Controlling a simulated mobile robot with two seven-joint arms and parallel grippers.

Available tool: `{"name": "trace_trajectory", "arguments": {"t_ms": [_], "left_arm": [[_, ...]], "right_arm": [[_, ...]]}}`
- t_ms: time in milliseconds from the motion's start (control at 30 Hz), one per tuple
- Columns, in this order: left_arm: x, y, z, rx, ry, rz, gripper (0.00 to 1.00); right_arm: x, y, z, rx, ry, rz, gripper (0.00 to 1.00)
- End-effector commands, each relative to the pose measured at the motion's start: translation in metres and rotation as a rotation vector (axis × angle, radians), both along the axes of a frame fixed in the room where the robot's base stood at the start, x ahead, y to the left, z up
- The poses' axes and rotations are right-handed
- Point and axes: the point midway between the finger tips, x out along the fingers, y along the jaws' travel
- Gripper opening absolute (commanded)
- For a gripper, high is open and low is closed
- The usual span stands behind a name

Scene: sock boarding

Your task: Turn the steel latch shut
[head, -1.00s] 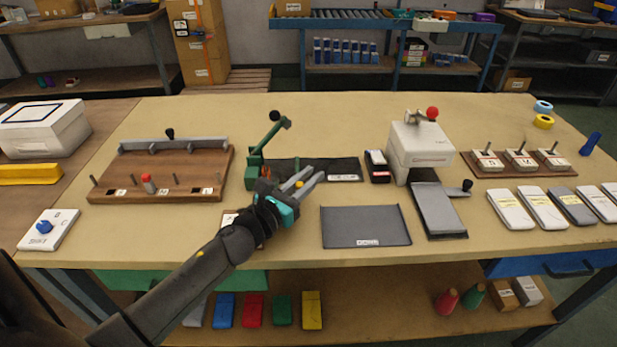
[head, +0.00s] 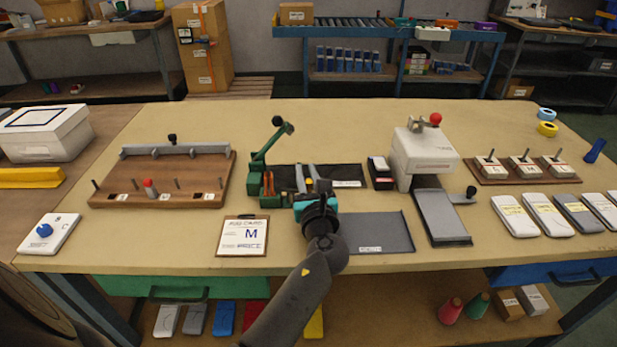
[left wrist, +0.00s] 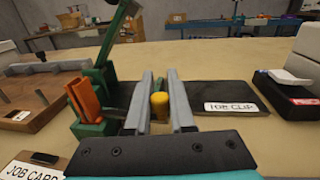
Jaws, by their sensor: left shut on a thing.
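The green fixture (head: 267,160) stands left of my left gripper, its arm raised and tilted, ending in a dark knob. Its orange part (left wrist: 84,102) shows in the left wrist view. The knob looks like the handle of the steel latch. The latch's steel body is mostly hidden by the fingers and the gripper body, so I cannot tell its angle. My right gripper is not in view.
A black mat (head: 348,171) with a label lies behind and right of the gripper. A job card (head: 243,236) lies in front left, a dark grey sheet (head: 375,233) front right. A wooden pin board (head: 160,195) is left; a white press (head: 425,160) is right.

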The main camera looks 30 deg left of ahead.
Motion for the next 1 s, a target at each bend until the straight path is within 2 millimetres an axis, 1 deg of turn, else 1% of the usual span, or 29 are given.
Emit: {"name": "trace_trajectory", "arguments": {"t_ms": [300, 733, 767, 1000], "left_arm": [[0.0017, 0.0035, 0.0004, -0.001, -0.002, 0.086, 0.00], [0.0015, 0.0044, 0.0003, 0.000, 0.000, 0.095, 0.00], [0.0015, 0.0044, 0.0003, 0.000, 0.000, 0.095, 0.23], [0.0014, 0.0044, 0.0002, 0.000, 0.000, 0.094, 0.50]], "right_arm": [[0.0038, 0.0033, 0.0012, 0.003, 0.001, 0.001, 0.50], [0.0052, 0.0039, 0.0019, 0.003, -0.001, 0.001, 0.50], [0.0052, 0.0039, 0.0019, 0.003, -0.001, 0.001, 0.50], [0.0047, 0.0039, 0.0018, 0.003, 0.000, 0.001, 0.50]]}}
